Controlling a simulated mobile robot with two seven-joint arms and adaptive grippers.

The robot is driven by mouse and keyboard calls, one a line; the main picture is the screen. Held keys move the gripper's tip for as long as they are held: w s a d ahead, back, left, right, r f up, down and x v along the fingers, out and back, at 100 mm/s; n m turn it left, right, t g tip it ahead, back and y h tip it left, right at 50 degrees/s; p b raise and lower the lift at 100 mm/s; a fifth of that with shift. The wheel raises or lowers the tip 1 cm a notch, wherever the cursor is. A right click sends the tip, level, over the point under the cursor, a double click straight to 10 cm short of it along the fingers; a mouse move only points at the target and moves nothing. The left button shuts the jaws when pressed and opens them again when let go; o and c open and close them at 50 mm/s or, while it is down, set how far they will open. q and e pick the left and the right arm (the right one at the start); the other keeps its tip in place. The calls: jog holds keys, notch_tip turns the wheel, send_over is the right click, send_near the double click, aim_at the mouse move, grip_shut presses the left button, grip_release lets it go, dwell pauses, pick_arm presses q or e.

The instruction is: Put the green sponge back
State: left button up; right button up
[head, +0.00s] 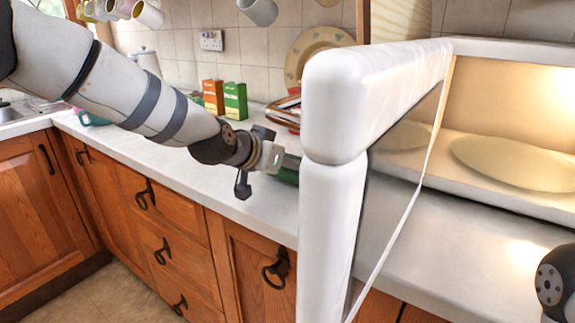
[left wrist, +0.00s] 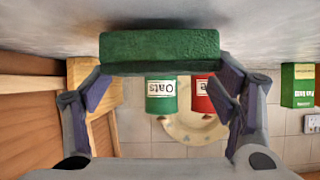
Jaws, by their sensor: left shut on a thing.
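The green sponge (left wrist: 160,48) is a dark green block held across between the fingers of my left gripper (left wrist: 163,75) in the left wrist view. In the head view the left gripper (head: 276,160) is over the counter, just left of the open white door. A dark green part of the sponge (head: 287,173) shows there, and the door edge hides the rest. I cannot tell whether the sponge touches the counter. My right gripper is out of view; only a piece of my right arm shows at the lower right.
The open white door (head: 330,200) of a lit microwave (head: 500,110) stands up beside the left gripper. Behind are a green box (head: 235,100), an orange box (head: 213,97) and a plate (head: 310,50). The wrist view shows a green oats canister (left wrist: 160,95) and a red canister (left wrist: 202,96).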

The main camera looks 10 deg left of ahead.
pick_arm(q)
jog(key=shift+f, duration=0.35)
jog(key=shift+f, duration=0.15)
jog(key=o, duration=1.1)
jog(key=shift+o, duration=0.2)
